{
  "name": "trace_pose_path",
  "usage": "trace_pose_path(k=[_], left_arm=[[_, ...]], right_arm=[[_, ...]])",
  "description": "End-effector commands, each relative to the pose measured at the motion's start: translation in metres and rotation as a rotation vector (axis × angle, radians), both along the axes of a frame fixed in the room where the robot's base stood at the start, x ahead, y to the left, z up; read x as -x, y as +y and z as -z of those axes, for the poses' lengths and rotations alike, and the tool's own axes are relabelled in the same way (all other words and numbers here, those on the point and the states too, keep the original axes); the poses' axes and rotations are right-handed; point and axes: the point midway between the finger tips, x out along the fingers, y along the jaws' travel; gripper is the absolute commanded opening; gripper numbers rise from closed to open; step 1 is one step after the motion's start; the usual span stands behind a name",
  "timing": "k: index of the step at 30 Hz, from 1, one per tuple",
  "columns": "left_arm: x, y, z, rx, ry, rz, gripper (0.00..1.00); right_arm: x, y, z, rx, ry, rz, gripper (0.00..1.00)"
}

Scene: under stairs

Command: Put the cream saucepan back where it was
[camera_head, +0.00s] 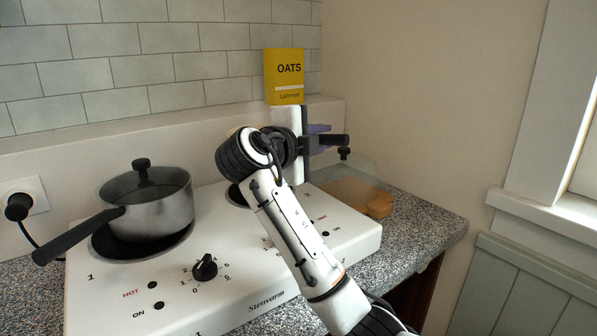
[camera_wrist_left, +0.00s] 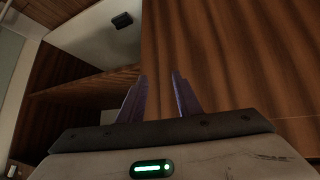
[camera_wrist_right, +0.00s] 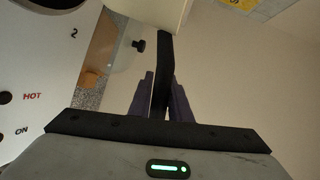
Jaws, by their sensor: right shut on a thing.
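My right gripper (camera_head: 322,140) is shut on the dark handle (camera_wrist_right: 162,70) of the cream saucepan (camera_wrist_right: 158,12). The pan's cream side shows at the top of the right wrist view. In the head view only a sliver of the saucepan (camera_head: 234,131) shows behind my right arm, which hides most of it. It appears held above the back of the hob, near the rear hotplate (camera_head: 235,196). My left gripper (camera_wrist_left: 159,98) is open and empty, facing brown wood panels in the left wrist view; it is outside the head view.
A grey saucepan (camera_head: 150,205) with a lid stands on the white hob's left hotplate, handle toward front left. A yellow oats box (camera_head: 284,77) stands on the back ledge. A knobbed clear lid (camera_head: 345,154) stands at right by an orange-brown board (camera_head: 378,206). A wall lies further right.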

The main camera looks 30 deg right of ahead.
Motion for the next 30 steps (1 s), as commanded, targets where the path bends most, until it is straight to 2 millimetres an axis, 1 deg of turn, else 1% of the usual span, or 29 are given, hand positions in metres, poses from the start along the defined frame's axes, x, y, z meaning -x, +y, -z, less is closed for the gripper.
trace_pose_path(k=[3, 8, 10, 15, 17, 23, 26, 27, 29, 30], left_arm=[[0.002, 0.0, -0.001, 0.002, 0.002, -0.001, 0.31], [0.002, 0.0, 0.0, 0.003, 0.002, -0.001, 0.31], [0.002, 0.0, -0.001, 0.003, 0.0, -0.001, 0.31], [0.002, 0.0, -0.002, 0.003, -0.001, -0.003, 0.31], [0.002, 0.0, -0.002, 0.003, -0.001, -0.003, 0.31], [0.002, 0.0, -0.001, 0.003, 0.0, -0.003, 0.31], [0.001, 0.001, 0.004, 0.002, 0.0, -0.004, 0.31], [0.001, 0.001, 0.004, 0.001, 0.001, -0.003, 0.31], [0.001, 0.001, 0.003, 0.0, 0.003, -0.002, 0.31], [0.001, 0.001, 0.002, 0.0, 0.003, -0.002, 0.31]], right_arm=[[0.001, -0.001, 0.014, 0.002, -0.006, 0.0, 0.0], [0.0, 0.0, 0.025, 0.003, -0.007, 0.0, 0.0], [0.0, -0.001, 0.033, 0.003, -0.006, 0.0, 0.0], [0.0, -0.001, 0.056, 0.003, -0.005, 0.0, 0.0], [0.0, -0.001, 0.059, 0.003, -0.007, 0.0, 0.0], [0.0, 0.0, 0.059, 0.002, -0.009, -0.001, 0.0], [0.0, 0.0, 0.063, 0.001, -0.009, -0.002, 0.0], [0.0, 0.0, 0.065, 0.001, -0.003, -0.001, 0.19], [0.0, 0.0, 0.063, 0.001, -0.003, -0.001, 0.29], [0.0, 0.0, 0.063, 0.001, -0.003, -0.001, 0.36]])
